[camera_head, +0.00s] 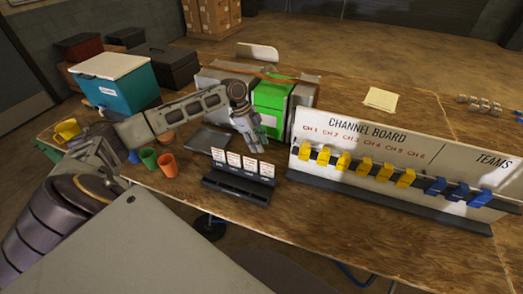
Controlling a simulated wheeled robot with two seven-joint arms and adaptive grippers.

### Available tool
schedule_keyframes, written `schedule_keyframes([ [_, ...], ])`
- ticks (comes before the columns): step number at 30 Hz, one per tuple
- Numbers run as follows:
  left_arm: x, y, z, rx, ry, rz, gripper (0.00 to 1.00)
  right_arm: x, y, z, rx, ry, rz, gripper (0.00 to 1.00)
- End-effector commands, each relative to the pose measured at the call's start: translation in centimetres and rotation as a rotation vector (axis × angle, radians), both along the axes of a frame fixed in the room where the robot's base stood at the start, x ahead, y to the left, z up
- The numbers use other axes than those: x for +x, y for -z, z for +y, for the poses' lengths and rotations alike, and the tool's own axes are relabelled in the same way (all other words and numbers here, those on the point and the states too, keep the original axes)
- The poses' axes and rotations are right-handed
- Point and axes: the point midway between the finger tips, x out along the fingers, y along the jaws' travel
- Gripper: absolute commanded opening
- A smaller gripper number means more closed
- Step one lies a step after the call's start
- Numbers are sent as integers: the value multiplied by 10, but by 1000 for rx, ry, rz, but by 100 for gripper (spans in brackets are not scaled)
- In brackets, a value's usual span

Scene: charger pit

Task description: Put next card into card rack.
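The dark card rack (237,190) stands near the front middle of the wooden table. Several white cards with red print (234,161) stand upright in a row at its back. The rack's front part shows no card. My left gripper (258,144) hangs over the table just behind the cards, pointing down and to the right. It is small and dark here, so I cannot tell whether its fingers are apart or hold anything. My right gripper is out of view.
A flat grey tray (208,141) lies left of the gripper. A green-and-grey case (273,97) stands close behind it. The channel board (360,150) with yellow and blue clips fills the right. Orange (168,165) and green (148,158) cups and a teal cooler (115,85) stand left.

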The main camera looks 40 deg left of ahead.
Motion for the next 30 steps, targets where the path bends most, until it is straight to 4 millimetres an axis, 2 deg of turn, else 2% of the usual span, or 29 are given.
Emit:
schedule_keyframes([
  [7,-1,-13,5,-1,0,0,32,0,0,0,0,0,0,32],
  [30,-1,-13,5,0,0,0,32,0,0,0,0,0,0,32],
])
